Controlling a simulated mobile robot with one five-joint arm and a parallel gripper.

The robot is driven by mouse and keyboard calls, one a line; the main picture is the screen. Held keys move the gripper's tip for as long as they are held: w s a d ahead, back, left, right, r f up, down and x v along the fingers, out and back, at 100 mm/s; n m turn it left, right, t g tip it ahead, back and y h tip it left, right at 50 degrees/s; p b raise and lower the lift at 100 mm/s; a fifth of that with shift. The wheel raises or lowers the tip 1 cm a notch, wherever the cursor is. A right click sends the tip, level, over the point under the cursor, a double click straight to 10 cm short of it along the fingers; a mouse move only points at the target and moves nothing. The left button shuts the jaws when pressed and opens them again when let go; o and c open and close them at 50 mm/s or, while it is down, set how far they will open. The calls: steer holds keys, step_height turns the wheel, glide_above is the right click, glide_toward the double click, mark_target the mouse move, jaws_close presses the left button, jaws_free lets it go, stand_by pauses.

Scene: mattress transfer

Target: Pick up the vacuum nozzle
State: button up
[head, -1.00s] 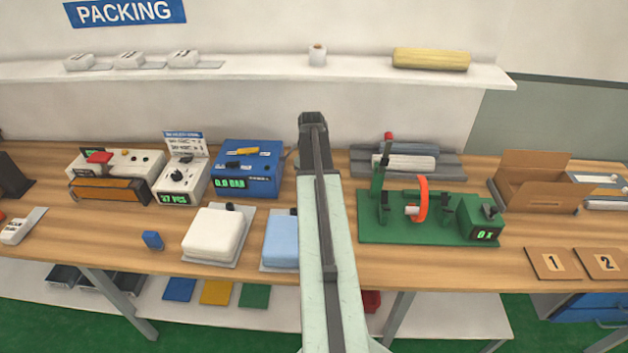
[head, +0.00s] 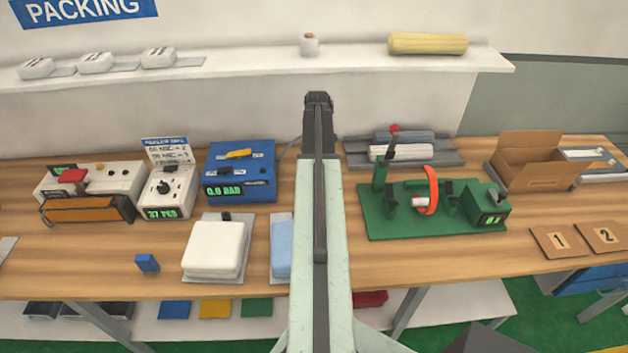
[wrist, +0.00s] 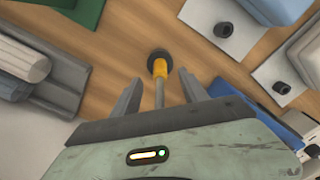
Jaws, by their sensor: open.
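My gripper (wrist: 160,86) is open, with one grey finger on each side of the stem and a gap on both sides. I cannot tell how far the nozzle is below the fingertips. In the head view my arm hides the nozzle and the fingers. The blue vacuum box (head: 241,172) stands left of my arm, with a grey hose behind it.
A white mattress (head: 214,248) and a pale blue mattress (head: 281,247) lie left of my arm. A green fixture (head: 400,227) with an orange ring stands right of it. A wall shelf (head: 250,64) runs behind the bench.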

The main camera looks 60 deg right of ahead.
steer(key=f+b, duration=0.6)
steer(key=f, duration=0.1)
steer(key=shift+w, duration=0.2)
steer(key=shift+r, duration=0.15)
jaws_close()
